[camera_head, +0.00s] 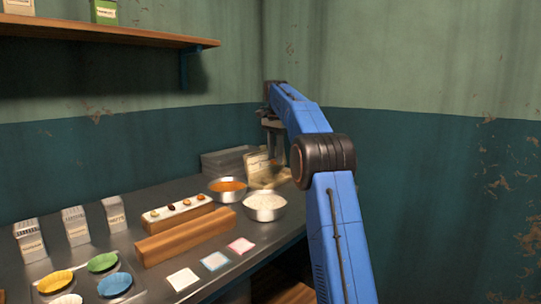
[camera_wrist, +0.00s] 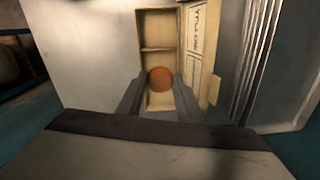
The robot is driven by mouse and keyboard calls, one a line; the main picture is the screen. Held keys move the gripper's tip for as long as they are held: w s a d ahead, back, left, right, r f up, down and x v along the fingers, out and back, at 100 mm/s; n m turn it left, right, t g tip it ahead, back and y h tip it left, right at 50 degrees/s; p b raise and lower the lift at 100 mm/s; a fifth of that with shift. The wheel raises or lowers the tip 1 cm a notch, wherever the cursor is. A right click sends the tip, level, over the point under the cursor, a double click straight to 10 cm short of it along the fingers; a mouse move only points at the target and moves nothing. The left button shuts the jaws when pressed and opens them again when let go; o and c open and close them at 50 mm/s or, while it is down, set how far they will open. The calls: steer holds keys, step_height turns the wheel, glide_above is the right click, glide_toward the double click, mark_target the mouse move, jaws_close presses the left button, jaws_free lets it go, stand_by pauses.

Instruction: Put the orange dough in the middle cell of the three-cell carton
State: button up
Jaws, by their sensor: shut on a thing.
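The orange dough (camera_wrist: 160,78) is a small round ball between the fingertips of my gripper (camera_wrist: 159,84) in the wrist view. My gripper is shut on it. The three-cell carton (camera_wrist: 141,45) lies below, its cells in a row running away from the gripper and its printed lid (camera_wrist: 197,50) open to the right. The dough appears over the middle and near part of the carton; its height above the cells is unclear. The far cell looks empty. In the head view, my gripper (camera_head: 274,142) is above the carton (camera_head: 268,178) at the back of the counter; the dough is not discernible there.
A bowl of orange contents (camera_head: 227,188) and a bowl of white contents (camera_head: 265,206) stand just in front of the carton. Stacked grey trays (camera_head: 226,160) are to its left, near the wall. A wooden rack (camera_head: 178,214) with small pieces is further left.

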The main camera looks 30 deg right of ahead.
steer(key=shift+f, duration=2.75)
steer(key=o, duration=1.1)
step_height(320, 180, up, 12)
steer(key=shift+s, duration=0.1)
steer(key=shift+s, duration=0.1)
